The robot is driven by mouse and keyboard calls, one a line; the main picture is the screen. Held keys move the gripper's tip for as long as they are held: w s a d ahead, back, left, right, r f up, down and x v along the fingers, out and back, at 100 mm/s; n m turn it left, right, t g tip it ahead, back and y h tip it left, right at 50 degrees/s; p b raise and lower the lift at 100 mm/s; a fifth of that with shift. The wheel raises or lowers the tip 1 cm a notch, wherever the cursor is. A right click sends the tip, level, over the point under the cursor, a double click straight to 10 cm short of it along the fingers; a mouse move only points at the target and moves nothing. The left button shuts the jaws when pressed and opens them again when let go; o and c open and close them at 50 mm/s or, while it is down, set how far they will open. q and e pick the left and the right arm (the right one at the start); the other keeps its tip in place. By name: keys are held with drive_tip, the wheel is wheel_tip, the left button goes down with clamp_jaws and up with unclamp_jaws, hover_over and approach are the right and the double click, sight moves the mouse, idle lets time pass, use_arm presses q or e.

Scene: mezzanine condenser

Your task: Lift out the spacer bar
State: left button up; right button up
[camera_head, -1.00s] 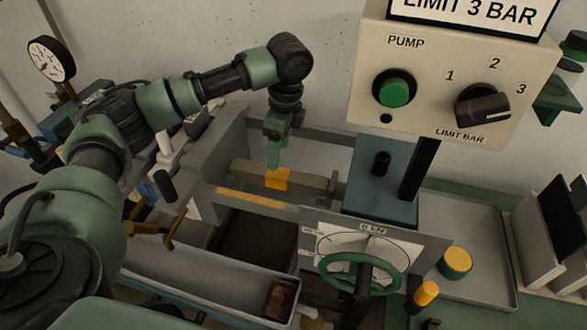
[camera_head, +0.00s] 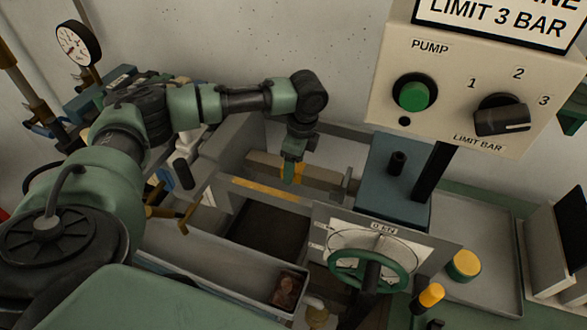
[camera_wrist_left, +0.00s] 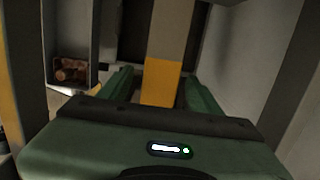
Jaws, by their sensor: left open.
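The spacer bar, which I take to be the grey-brown bar (camera_head: 325,177) with a yellow band, lies across the machine's slot in the head view. In the left wrist view the bar's yellow band (camera_wrist_left: 160,85) shows between my fingers. My left gripper (camera_head: 291,178) points down over the band, and its green fingers (camera_wrist_left: 158,98) are open, one on each side of the bar. A gap shows on both sides in the wrist view; whether a finger touches lower down is hidden. My right gripper is not in view.
A grey trough (camera_head: 215,262) holding a brown block (camera_head: 287,289) lies in front. A green handwheel (camera_head: 368,262) and blue block (camera_head: 392,185) stand right of the slot. The control box (camera_head: 465,95) hangs above right. A yellow-striped rail (camera_head: 265,191) runs before the bar.

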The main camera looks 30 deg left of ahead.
use_arm(q)
clamp_jaws()
drive_tip(key=shift+r, duration=0.15)
drive_tip(key=shift+w+r, duration=0.1)
